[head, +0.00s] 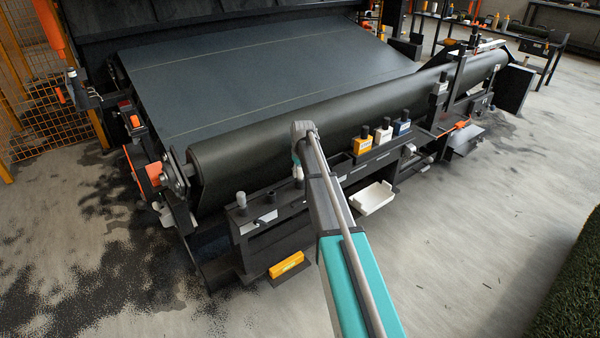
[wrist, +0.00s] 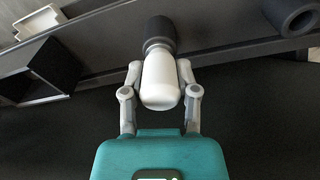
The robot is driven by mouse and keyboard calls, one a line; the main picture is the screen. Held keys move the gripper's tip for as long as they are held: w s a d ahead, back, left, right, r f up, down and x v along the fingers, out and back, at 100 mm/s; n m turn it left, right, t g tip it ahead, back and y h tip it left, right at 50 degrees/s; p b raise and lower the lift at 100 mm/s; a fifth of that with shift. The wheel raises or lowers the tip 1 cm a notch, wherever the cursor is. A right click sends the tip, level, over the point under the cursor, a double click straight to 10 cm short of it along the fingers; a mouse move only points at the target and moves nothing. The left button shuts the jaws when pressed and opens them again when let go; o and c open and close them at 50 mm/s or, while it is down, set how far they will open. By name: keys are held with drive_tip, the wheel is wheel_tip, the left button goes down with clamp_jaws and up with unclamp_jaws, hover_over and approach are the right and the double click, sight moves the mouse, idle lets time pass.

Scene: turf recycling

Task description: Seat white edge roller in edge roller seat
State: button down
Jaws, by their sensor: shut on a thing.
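The white edge roller (wrist: 160,80) is a smooth white cylinder with a rounded end, held between both fingers of my gripper (wrist: 160,90). Beyond its far end, in line with it, are a grey collar and a black cylinder (wrist: 160,32). I cannot tell whether this black cylinder is the edge roller seat or part of the roller, nor whether the roller is seated. In the head view a small part of the white roller (head: 298,172) shows beside my arm at the dark rail. My arm hides most of the gripper there.
A black hollow cylinder (wrist: 290,14) stands at the upper right of the wrist view. Yellow (head: 362,142), white (head: 383,133) and blue (head: 402,126) black-topped units line the rail. The large dark roll (head: 330,130) lies behind.

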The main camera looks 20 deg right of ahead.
drive_tip(key=shift+c, duration=1.4)
unclamp_jaws()
drive_tip(key=shift+r, duration=0.15)
wheel_tip(320, 180, up, 11)
drive_tip(key=p, duration=1.1)
drive_tip(key=s+a+f+b, duration=0.1)
drive_tip(key=s+a, duration=0.3)
drive_tip(key=a, duration=0.8)
drive_tip(key=shift+a+f+b, duration=0.2)
drive_tip(key=shift+f+b, duration=0.1)
drive_tip(key=shift+f, duration=0.2)
